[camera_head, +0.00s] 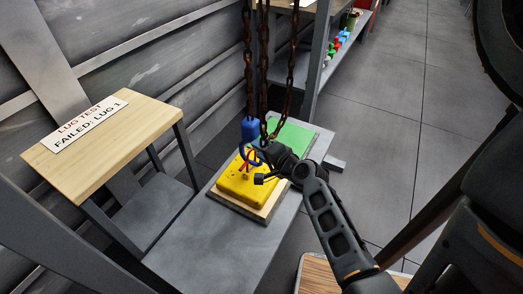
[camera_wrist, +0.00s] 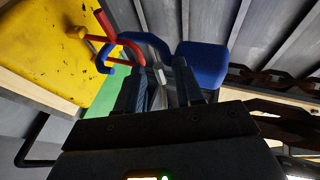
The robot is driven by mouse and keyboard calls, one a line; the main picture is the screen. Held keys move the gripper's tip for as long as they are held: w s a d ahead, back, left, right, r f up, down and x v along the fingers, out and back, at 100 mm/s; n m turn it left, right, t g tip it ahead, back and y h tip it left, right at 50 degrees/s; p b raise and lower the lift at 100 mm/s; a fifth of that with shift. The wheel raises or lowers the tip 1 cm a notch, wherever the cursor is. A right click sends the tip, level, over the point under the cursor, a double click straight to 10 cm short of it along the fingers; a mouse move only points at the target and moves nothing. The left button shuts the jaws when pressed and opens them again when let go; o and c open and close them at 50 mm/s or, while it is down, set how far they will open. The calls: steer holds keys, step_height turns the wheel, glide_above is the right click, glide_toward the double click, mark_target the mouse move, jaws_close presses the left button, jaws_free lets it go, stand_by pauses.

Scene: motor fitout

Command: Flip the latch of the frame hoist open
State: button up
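The frame hoist is a blue block (camera_head: 250,129) with a curved blue hook below it, hanging on rusty chains. In the wrist view the blue block (camera_wrist: 203,62) is at upper middle and the hook (camera_wrist: 145,42) curves left of it. A small grey piece, perhaps the latch (camera_wrist: 159,76), shows at the hook's mouth between my fingers. A red lug (camera_wrist: 103,38) on the yellow frame (camera_wrist: 40,45) is beside the hook tip; I cannot tell whether they are linked. My gripper (camera_wrist: 160,70) is open, with its fingers apart close to the hook. In the head view my gripper (camera_head: 264,163) partly covers the hook.
The yellow frame lies on a board on a grey bench (camera_head: 190,246), with a green panel (camera_head: 296,137) behind. Rusty chains (camera_head: 290,72) hang close above my gripper. A wooden stand (camera_head: 130,135) with a "LUG TEST FAILED: LUG 1" sign (camera_head: 90,125) stands left. Open floor lies right.

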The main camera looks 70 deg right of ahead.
steer(key=v, duration=0.7)
steer(key=shift+s+a, duration=0.2)
steer(key=shift+s, duration=0.15)
